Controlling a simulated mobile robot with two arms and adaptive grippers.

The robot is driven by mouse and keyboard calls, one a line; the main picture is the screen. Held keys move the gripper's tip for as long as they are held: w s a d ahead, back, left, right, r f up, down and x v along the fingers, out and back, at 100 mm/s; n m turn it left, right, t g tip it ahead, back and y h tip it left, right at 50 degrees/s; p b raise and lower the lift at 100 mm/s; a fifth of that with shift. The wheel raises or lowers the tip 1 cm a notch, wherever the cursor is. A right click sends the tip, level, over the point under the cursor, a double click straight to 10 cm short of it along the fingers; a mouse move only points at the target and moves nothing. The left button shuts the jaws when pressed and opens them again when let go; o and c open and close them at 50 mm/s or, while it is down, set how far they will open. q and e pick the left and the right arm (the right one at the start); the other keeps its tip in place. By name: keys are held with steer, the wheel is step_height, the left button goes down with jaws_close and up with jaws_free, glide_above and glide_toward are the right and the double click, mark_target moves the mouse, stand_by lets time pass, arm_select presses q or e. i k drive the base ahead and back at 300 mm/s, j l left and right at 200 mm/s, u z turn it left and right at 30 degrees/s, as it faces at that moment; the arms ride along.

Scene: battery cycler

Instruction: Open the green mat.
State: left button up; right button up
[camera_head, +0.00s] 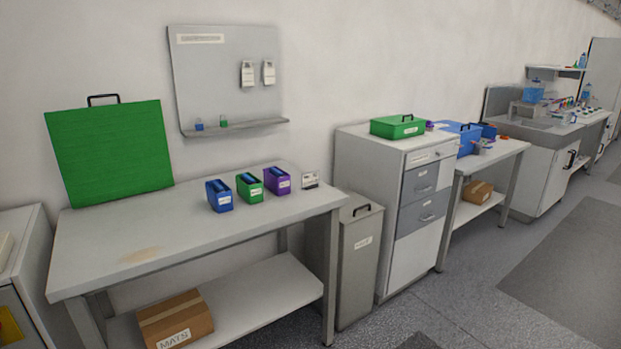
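The green mat (111,152) is a flat, square green panel at the left end of the grey workbench (200,232). It stands nearly upright at the back of the bench, its top leaning toward the wall. A black handle (103,99) sticks up from its top edge. Neither of my grippers shows in the head view.
Blue (219,196), green (250,189) and purple (277,181) bins stand on the bench right of the mat. A cardboard box (175,318) sits on the lower shelf. A grey bin (357,260) and drawer cabinet (400,155) stand to the right. The bench's front left is clear.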

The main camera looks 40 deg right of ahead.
mark_target(104, 153)
steer(key=i+l+z, duration=0.15)
steer(key=l, duration=0.2)
steer(key=i+l+z, duration=0.2)
steer(key=l, duration=0.15)
steer(key=i+l+z, duration=0.15)
steer(key=i+l, duration=0.05)
steer(key=l, duration=0.15)
